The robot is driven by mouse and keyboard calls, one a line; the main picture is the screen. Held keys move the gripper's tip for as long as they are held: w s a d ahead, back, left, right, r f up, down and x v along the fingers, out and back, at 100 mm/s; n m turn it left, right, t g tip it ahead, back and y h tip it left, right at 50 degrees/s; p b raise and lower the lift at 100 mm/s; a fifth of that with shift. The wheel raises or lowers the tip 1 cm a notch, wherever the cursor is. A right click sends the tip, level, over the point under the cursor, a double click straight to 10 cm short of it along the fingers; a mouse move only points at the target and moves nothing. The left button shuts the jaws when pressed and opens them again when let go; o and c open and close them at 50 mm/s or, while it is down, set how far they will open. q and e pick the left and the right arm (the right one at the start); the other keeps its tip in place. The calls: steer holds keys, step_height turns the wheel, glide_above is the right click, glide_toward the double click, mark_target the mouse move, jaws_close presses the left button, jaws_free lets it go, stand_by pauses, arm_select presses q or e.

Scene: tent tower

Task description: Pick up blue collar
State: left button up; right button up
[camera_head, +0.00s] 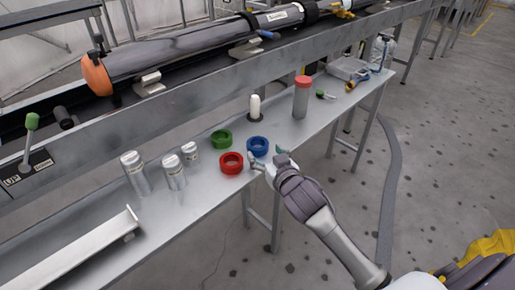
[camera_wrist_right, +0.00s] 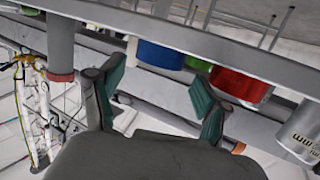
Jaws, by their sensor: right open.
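The blue collar (camera_head: 257,151) is a short ring lying flat on the grey bench, near its front edge. It also shows in the right wrist view (camera_wrist_right: 161,56), above the gap between the fingers. My right gripper (camera_head: 267,156) is open and empty, just in front of the blue collar at the bench edge. Its green finger pads stand apart in the wrist view (camera_wrist_right: 160,90). No contact with the collar is visible. My left gripper is not in view.
A red collar (camera_head: 231,168) and a green collar (camera_head: 221,144) lie close to the left of the blue one. A white-topped peg (camera_head: 255,106) stands behind it. A red-capped cylinder (camera_head: 301,100) stands to the right; several silver cans (camera_head: 135,173) stand at left.

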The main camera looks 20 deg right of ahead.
mark_target(255, 139)
steer(key=shift+w+d+f+b, duration=0.1)
steer(key=shift+w+f+b, duration=0.1)
steer(key=shift+w, duration=0.85)
steer(key=shift+w+f+b, duration=0.15)
steer(key=shift+w+b, duration=0.05)
steer(key=shift+w, duration=0.85)
steer(key=shift+w+d+f+b, duration=0.1)
steer(key=shift+w+f+b, duration=0.1)
steer(key=shift+w, duration=0.85)
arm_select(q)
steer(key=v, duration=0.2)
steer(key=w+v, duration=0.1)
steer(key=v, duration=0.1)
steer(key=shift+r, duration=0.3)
arm_select(e)
steer(key=shift+r, duration=0.1)
steer(key=shift+c, duration=0.3)
steer(key=c, duration=0.9)
steer(key=shift+c, duration=0.2)
